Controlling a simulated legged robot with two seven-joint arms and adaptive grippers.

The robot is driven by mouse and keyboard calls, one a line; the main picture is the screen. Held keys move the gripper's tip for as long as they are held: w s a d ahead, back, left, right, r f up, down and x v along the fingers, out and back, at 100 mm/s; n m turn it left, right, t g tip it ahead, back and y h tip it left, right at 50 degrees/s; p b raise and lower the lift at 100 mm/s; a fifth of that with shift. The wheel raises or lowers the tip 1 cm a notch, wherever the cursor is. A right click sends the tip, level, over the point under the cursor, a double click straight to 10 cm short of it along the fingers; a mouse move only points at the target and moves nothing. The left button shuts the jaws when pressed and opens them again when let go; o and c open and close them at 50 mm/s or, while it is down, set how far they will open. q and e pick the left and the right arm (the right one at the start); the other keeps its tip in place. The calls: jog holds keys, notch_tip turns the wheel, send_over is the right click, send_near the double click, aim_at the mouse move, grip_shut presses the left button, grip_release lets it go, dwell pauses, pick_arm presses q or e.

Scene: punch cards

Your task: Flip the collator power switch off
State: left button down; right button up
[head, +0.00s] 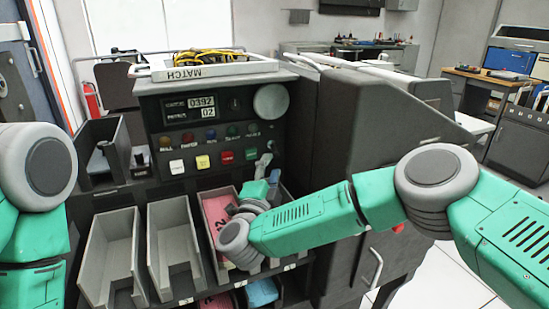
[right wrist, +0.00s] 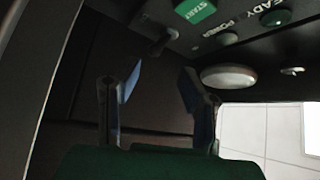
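The collator (head: 285,133) stands ahead, its dark control panel holding counters, lamps and coloured buttons. In the right wrist view a small dark lever (right wrist: 160,44) sticks out of the panel near the POWER lettering and the green START button (right wrist: 195,11); it looks like the power switch. In the head view the switch area is small and partly covered by my gripper. My right gripper (head: 267,174) is just below the panel's right end. In the right wrist view its two fingers (right wrist: 158,83) are apart with nothing between them, short of the lever. My left gripper is out of view.
Grey card bins (head: 108,262) stand below the panel, one with pink cards (head: 216,215). A tray marked MATCH (head: 205,72) with yellow cables lies on top. A round disc (head: 271,101) is at the panel's right. A dark cabinet (head: 345,130) rises right of the gripper.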

jog(key=d+v, duration=0.1)
jog(key=v, duration=0.5)
jog(key=shift+s+f, duration=0.2)
jog(key=shift+a, duration=0.25)
